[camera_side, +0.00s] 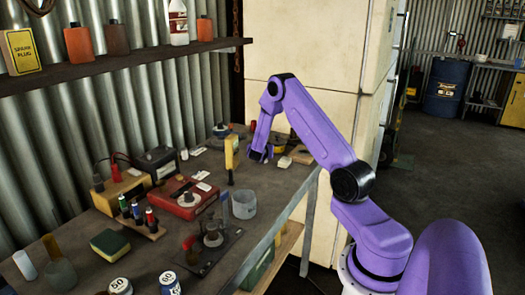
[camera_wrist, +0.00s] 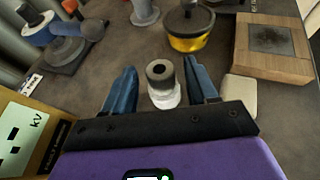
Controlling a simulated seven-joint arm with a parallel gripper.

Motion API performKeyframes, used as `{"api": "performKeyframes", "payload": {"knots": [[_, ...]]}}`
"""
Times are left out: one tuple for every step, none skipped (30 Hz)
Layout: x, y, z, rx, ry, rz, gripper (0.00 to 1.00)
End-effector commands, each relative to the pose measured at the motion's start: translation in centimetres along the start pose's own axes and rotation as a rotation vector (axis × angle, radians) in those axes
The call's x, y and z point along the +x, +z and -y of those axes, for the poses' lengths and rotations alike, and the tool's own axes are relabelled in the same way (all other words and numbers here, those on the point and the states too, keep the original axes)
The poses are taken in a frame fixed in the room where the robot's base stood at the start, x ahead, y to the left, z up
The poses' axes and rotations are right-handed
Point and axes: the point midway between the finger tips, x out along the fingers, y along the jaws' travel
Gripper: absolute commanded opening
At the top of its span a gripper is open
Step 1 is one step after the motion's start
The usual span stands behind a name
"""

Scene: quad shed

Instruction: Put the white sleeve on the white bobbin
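My gripper (camera_wrist: 163,84) points down over the bench, with its two blue fingers apart. Between the fingers is a short upright white cylinder with a grey top ring and a dark hole, which looks like the white sleeve (camera_wrist: 165,99). A gap shows on each side of it, so the fingers do not seem to touch it. A pale grey-white spool shape, possibly the white bobbin (camera_wrist: 144,13), stands beyond it at the top edge of the wrist view, partly cut off. In the side view my gripper (camera_side: 260,153) is low over the far end of the bench; the sleeve cannot be made out there.
A yellow pot with a dark lid (camera_wrist: 188,30) stands beyond the fingers. A wooden box (camera_wrist: 272,48) is to the right, and a pale block (camera_wrist: 239,98) lies near the right finger. A yellow box (camera_wrist: 28,138) is close at left. Bare bench lies between them.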

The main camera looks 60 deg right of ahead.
Motion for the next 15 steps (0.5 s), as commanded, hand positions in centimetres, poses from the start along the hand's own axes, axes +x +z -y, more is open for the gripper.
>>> {"api": "performKeyframes", "payload": {"knots": [[-0.1, 0.1, 0.0, 0.000, 0.000, 0.000, 0.58], [-0.1, 0.2, 0.0, 0.001, 0.000, 0.001, 0.58], [-0.3, 0.3, 0.0, 0.001, 0.001, 0.001, 0.58], [-0.6, 0.3, -0.1, 0.000, 0.001, 0.000, 0.58], [-0.9, 0.2, -0.1, -0.001, 0.001, -0.001, 0.58], [-1.4, 0.3, -0.1, -0.001, 0.002, -0.001, 0.58], [-1.8, 0.3, -0.1, -0.001, 0.002, 0.000, 0.58], [-2.3, 0.3, -0.1, -0.001, 0.002, 0.000, 0.58], [-3.0, 0.3, -0.1, -0.002, 0.003, 0.000, 0.58], [-3.6, 0.3, -0.1, -0.002, 0.003, 0.000, 0.58], [-4.2, 0.3, -0.1, -0.001, 0.004, 0.000, 0.58], [-5.1, 0.3, -0.1, -0.001, 0.003, 0.001, 0.58], [-5.7, 0.3, -0.1, -0.002, 0.004, 0.000, 0.58], [-6.3, 0.3, -0.1, -0.002, 0.004, 0.001, 0.58], [-7.1, 0.3, -0.1, -0.002, 0.003, 0.000, 0.58]]}}
